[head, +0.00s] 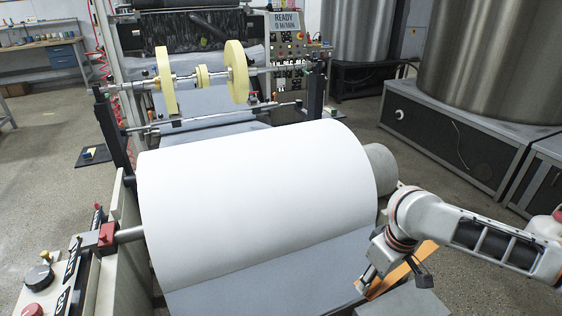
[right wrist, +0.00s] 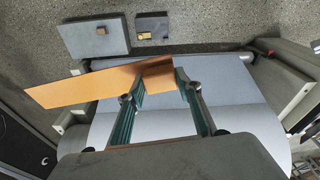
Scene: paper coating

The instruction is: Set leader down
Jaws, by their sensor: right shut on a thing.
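The leader is an orange strip (head: 402,270), seen in the head view at the lower right, beside the right end of the large white paper roll (head: 255,195). My right gripper (head: 367,284) is shut on it, close to the grey-blue sheet below the roll. In the right wrist view the orange strip (right wrist: 82,89) lies across the fingertips of my right gripper (right wrist: 158,88) and sticks out well to the left. Its contact with the surface below cannot be made out. My left gripper is out of view.
Yellow discs on a shaft (head: 237,72) stand behind the roll. A control panel (head: 287,38) reads READY. Large metal tanks (head: 495,60) stand on grey plinths at the right. A flat grey box (right wrist: 93,38) and a small dark pad (right wrist: 151,26) lie on the floor.

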